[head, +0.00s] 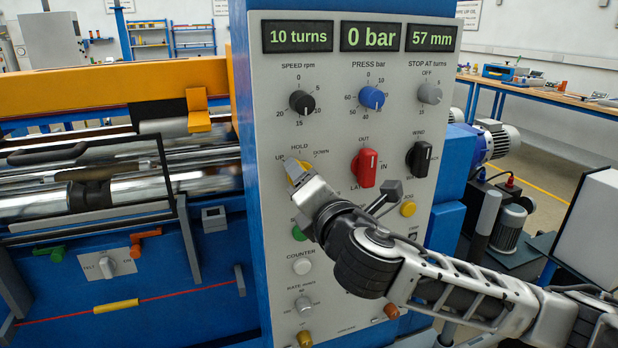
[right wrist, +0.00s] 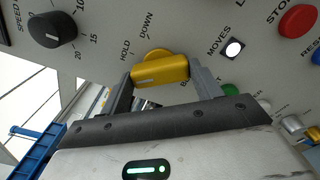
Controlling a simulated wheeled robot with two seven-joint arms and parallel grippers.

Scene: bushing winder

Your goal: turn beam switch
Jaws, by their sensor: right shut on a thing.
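The beam switch is a yellow knob (head: 294,170) on the grey panel, with the labels UP, HOLD and DOWN around it. In the right wrist view the yellow knob (right wrist: 160,71) sits between the two fingers, its bar running across from finger to finger. My right gripper (head: 303,184) is shut on the knob, reaching in from the lower right. In the right wrist view the right gripper (right wrist: 162,80) shows a finger at each end of the bar. UP, HOLD and DOWN are readable in the head view; which one the knob points at I cannot tell. My left gripper is not in view.
A red switch (head: 366,168), a black switch (head: 419,158) and a yellow button (head: 407,208) lie right of the knob. A black speed knob (head: 302,102) is above. My right arm covers the panel's lower middle. The displays (head: 370,37) read 10 turns, 0 bar and 57 mm.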

